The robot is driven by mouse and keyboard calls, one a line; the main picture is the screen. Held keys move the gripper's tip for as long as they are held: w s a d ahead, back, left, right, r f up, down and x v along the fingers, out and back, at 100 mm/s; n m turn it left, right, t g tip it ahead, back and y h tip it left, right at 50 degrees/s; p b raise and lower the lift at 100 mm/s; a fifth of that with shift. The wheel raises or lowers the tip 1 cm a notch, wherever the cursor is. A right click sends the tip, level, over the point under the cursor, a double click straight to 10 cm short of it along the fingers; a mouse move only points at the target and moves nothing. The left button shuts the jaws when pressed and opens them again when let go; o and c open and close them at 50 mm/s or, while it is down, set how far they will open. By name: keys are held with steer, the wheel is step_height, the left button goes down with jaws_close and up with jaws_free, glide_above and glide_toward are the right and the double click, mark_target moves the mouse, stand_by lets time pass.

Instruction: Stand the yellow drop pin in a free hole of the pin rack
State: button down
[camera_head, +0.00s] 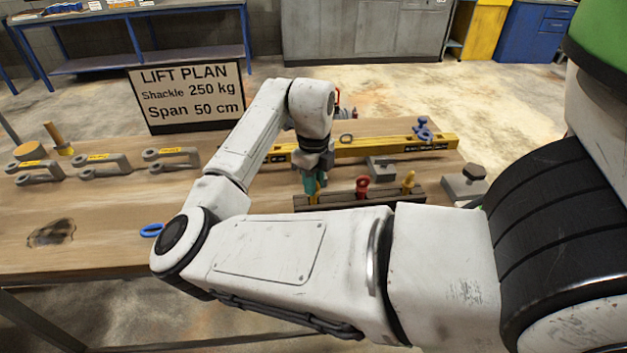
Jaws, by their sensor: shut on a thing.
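The pin rack (343,202) is a dark bar, partly hidden behind my forearm. A red pin (362,187) stands near its middle and a yellow pin (408,182) stands toward its right end. My gripper (312,187), with teal fingers, points down over the rack's left end. It is shut on a slim yellow piece, the yellow drop pin (316,192), of which only a little shows between the fingers. I cannot tell whether its lower end is inside a hole or above it. The rack's holes are not clearly visible.
A yellow spreader beam (360,147) with a blue shackle (422,130) lies behind the rack. Several grey shackles (105,165) and a yellow pin (57,137) are at left. A blue ring (151,230) lies near the front. A sign (190,97) stands at the back.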

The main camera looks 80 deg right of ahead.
steer(key=c, duration=1)
jaws_free()
steer(key=shift+o, duration=0.2)
step_height(320, 180, up, 11)
steer(key=shift+f+b, duration=0.15)
steer(key=shift+b, duration=0.15)
